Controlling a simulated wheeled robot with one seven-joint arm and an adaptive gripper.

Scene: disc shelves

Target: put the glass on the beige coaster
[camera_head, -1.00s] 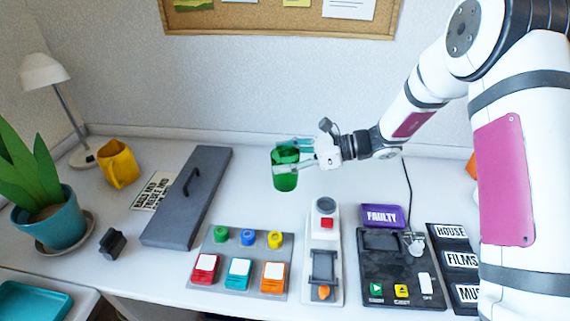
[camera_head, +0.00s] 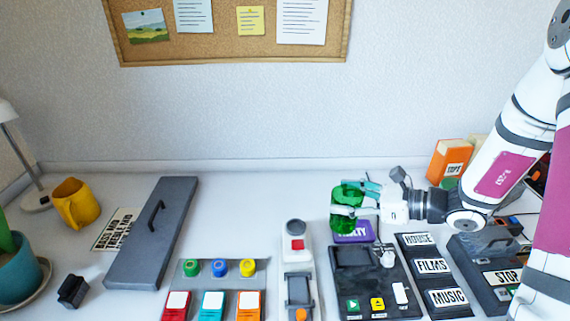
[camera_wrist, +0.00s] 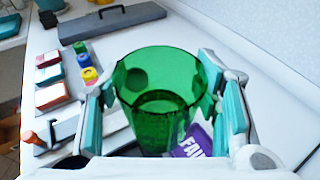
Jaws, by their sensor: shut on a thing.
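The glass is a green see-through tumbler (camera_head: 346,222), upright. My gripper (camera_head: 358,199) is shut on it from the right in the head view, with teal-padded fingers on either side. The glass appears in front of the purple "FAULTY" sign (camera_head: 362,236) and looks held above the desk. In the wrist view the glass (camera_wrist: 158,110) is between the two finger pads (camera_wrist: 162,92), open rim towards the camera, and looks empty. I cannot make out a beige coaster in either view.
A black player panel (camera_head: 352,258) and black label boards (camera_head: 430,266) lie near the glass. A lever device (camera_head: 300,258) and coloured-button panel (camera_head: 240,290) lie left. An orange box (camera_head: 447,160) stands at the back right. Bare desk (camera_head: 240,215) lies behind the button panel.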

